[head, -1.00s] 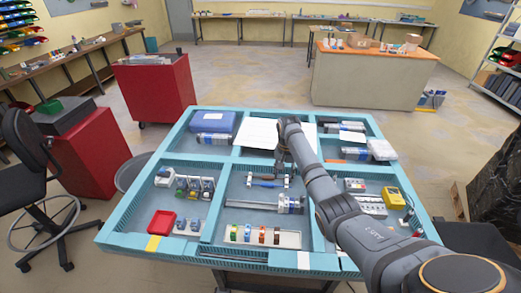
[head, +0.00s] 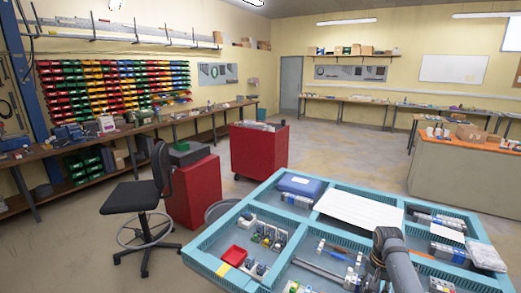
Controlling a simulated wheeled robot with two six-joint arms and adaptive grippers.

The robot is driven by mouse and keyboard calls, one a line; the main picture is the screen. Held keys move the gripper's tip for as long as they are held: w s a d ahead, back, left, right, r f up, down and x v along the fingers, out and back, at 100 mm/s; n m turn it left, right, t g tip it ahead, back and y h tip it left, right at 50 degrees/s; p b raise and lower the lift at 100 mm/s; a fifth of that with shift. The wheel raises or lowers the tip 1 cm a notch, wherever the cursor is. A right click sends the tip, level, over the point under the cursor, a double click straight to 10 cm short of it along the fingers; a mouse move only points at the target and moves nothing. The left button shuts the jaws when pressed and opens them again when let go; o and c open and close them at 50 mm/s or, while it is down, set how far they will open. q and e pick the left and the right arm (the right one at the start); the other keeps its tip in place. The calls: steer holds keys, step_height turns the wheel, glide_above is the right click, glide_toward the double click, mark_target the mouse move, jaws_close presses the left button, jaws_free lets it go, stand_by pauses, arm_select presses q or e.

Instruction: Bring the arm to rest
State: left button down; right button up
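My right arm comes in from the lower right over the blue compartment table (head: 205,262). My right gripper (head: 374,268) hangs small and dark below the wrist, over the middle front compartment. Its fingers are too small and too hidden to tell open from shut, and I cannot see anything held in it. My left arm and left gripper are not in view.
The table holds a blue case (head: 300,185), a white sheet (head: 360,208), a red tray (head: 235,255) and small socket parts. A black chair (head: 140,195) and red cabinets (head: 258,150) stand to the left. Open floor lies beyond the table.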

steer(key=s+a+f+n+t, duration=0.1)
steer(key=s+a+f+n, duration=0.25)
steer(key=s, duration=0.35)
steer(key=s+a+f+n+t, duration=0.1)
steer(key=s+a+f+n, duration=0.2)
steer(key=s, duration=0.4)
steer(key=s+a+r+n+t, duration=0.1)
steer(key=s+a+r, duration=0.2)
steer(key=s, duration=0.3)
steer(key=s+a+r+n+t, duration=0.1)
steer(key=s+a+r, duration=0.15)
steer(key=s, duration=0.35)
step_height(320, 180, down, 29)
steer(key=s+d+g+b, duration=0.2)
steer(key=s+d+b, duration=0.1)
steer(key=b, duration=0.1)
arm_select(q)
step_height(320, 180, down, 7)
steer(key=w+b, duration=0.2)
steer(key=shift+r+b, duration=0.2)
steer(key=shift+b, duration=0.1)
arm_select(e)
steer(key=s+d+f+g, duration=0.1)
steer(key=s+f, duration=1.7)
steer(key=f, duration=0.1)
steer(key=shift+s+f, duration=0.25)
steer(key=shift+f, duration=0.15)
